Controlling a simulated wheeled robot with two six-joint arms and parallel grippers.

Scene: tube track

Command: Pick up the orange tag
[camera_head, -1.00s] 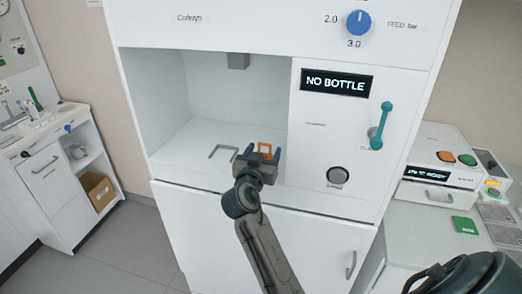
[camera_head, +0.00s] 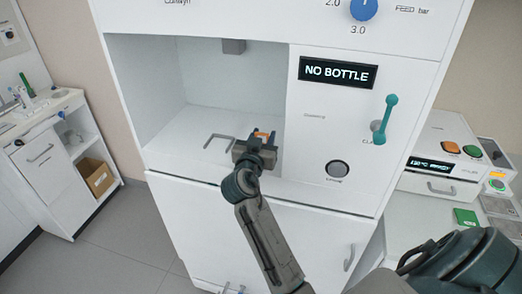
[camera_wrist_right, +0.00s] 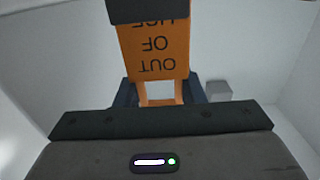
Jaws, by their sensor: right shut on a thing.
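The orange tag (camera_head: 262,134) is small in the head view, at the front of the white machine's open bay, mostly hidden behind my right gripper (camera_head: 258,142). In the right wrist view the tag (camera_wrist_right: 158,52) shows dark upside-down lettering reading "OUT OF USE" and a frame-like lower part with an opening. My right gripper's fingers (camera_wrist_right: 160,92) are on both sides of that lower part and are shut on it. A dark block covers the tag's top edge in that view. My left gripper is not in view.
The bay (camera_head: 190,135) has side walls, a grey nozzle (camera_head: 234,46) above and a grey U-shaped bracket (camera_head: 219,140) on its floor, left of the gripper. The machine's panel has a "NO BOTTLE" display (camera_head: 337,72) and a teal handle (camera_head: 385,120) at right.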

